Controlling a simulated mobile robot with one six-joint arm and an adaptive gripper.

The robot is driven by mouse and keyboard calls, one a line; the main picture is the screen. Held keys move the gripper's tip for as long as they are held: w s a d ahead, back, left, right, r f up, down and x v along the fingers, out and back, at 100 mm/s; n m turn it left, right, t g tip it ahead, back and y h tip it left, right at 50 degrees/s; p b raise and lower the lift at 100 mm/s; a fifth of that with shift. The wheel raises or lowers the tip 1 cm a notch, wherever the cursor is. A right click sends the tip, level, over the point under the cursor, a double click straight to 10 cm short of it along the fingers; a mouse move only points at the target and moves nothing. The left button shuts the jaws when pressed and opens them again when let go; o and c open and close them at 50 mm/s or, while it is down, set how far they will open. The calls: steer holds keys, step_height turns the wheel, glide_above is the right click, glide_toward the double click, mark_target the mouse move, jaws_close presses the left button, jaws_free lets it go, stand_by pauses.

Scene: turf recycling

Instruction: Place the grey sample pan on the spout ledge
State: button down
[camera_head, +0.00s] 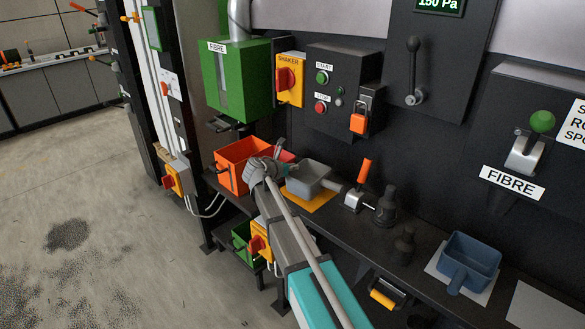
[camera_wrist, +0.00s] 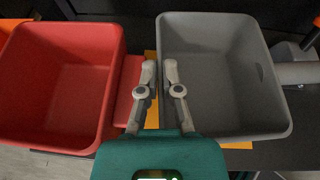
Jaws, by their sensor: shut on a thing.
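The grey sample pan (camera_head: 322,173) is over a yellow-orange mat (camera_head: 313,205) on the dark bench, its stub handle to the right. In the wrist view the grey pan (camera_wrist: 215,80) fills the right side, open and empty. My gripper (camera_head: 283,167) is at its left wall. In the wrist view the two fingers of my gripper (camera_wrist: 159,68) are closed over that wall, one on either side. I cannot tell whether the pan touches the mat. A small dark ledge (camera_head: 226,124) juts out under the green FIBRE box; it may be the spout ledge.
A red pan (camera_wrist: 62,85) stands close left of my gripper, with an orange bin (camera_head: 232,173) beyond it. An orange-handled lever (camera_head: 364,171) and dark weights (camera_head: 386,207) stand right of the grey pan. A blue pan (camera_head: 478,257) is farther right.

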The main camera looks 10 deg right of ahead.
steer(key=shift+f, duration=0.1)
stand_by(0.3)
steer(key=c, duration=0.7)
jaws_free()
steer(key=o, duration=0.3)
steer(key=shift+r, duration=0.2)
step_height(320, 180, up, 8)
steer(key=p, duration=0.8)
steer(key=shift+f, duration=0.15)
steer(key=shift+d, duration=0.1)
